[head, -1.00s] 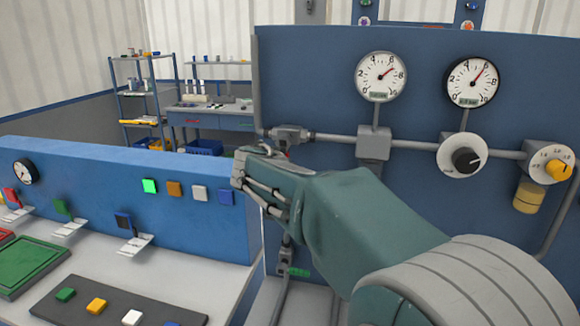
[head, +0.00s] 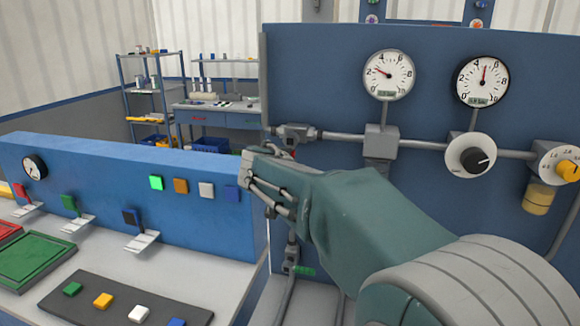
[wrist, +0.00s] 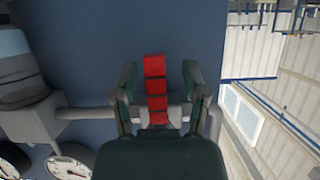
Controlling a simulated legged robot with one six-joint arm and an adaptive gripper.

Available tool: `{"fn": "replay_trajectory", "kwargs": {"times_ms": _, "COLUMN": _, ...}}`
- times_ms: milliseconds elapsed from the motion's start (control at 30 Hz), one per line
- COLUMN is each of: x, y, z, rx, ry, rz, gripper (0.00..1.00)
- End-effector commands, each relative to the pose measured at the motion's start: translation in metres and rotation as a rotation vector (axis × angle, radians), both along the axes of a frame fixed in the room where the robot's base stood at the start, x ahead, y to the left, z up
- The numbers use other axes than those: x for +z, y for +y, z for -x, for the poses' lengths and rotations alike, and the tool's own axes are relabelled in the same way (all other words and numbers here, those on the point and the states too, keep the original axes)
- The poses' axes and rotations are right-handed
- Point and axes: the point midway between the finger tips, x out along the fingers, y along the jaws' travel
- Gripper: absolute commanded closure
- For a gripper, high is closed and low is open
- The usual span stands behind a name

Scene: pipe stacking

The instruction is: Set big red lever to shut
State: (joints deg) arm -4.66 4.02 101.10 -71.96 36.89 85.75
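The big red lever (wrist: 155,88) shows in the wrist view between my two fingers, running lengthwise from the pipe valve. In the head view only a small red bit (head: 292,154) shows beside my gripper, and the rest is hidden behind it. My gripper (wrist: 160,78) is open, with a finger on each side of the lever and a visible gap to each. In the head view my gripper (head: 262,170) is in front of the left end of the pipe, near the grey valve body (head: 296,133).
The blue panel carries a left gauge (head: 388,76), a right gauge (head: 482,80), a black knob (head: 475,159) and a yellow knob (head: 567,170). A lower blue console (head: 100,185) with buttons and small levers stands to the left. Shelves (head: 155,100) stand behind.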

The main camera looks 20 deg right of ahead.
Motion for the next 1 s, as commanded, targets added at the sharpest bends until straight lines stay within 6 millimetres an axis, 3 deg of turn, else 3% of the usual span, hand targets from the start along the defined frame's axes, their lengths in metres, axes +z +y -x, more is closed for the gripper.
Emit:
{"fn": "replay_trajectory", "kwargs": {"times_ms": 333, "x": 0.007, "y": 0.006, "z": 0.009, "rx": 0.001, "ry": -0.005, "rz": 0.001, "gripper": 0.42}}
{"fn": "replay_trajectory", "kwargs": {"times_ms": 733, "x": 0.037, "y": 0.049, "z": 0.07, "rx": 0.004, "ry": -0.004, "rz": 0.001, "gripper": 0.42}}
{"fn": "replay_trajectory", "kwargs": {"times_ms": 1000, "x": 0.045, "y": 0.063, "z": 0.09, "rx": 0.001, "ry": -0.001, "rz": 0.001, "gripper": 0.42}}
